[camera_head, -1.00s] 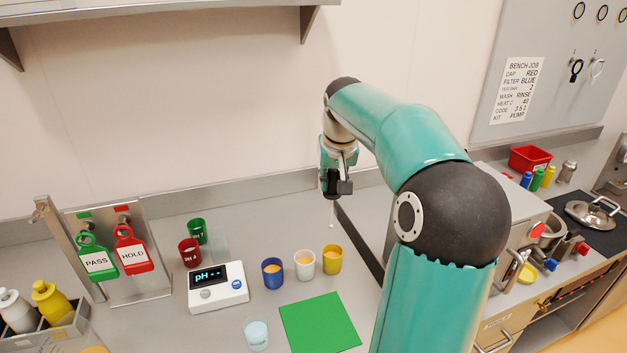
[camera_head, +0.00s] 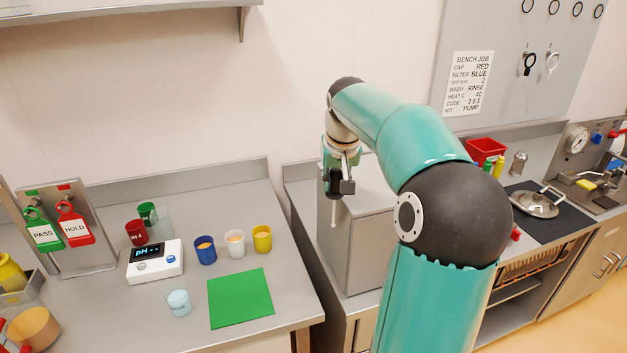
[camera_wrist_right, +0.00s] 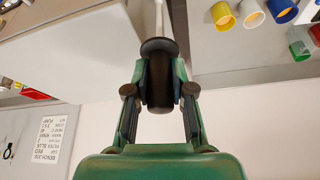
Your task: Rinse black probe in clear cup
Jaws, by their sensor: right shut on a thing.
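My right gripper (camera_head: 338,184) is shut on the black probe (camera_wrist_right: 158,80), whose black body sits between the fingers in the wrist view. The probe's thin pale stem (camera_head: 333,214) hangs down in the head view, in the air and apart from any cup. A see-through cup with pale blue content (camera_head: 179,303) stands at the front of the left bench, left of the green mat. It is well left of the gripper and lower. My left gripper is not in view.
Blue (camera_head: 205,250), white (camera_head: 234,244) and yellow (camera_head: 262,239) cups stand in a row behind the green mat (camera_head: 240,298). A pH meter (camera_head: 155,262) is left of them. A grey box (camera_head: 358,240) stands behind the gripper. A clear upright piece (camera_head: 164,222) is behind the meter.

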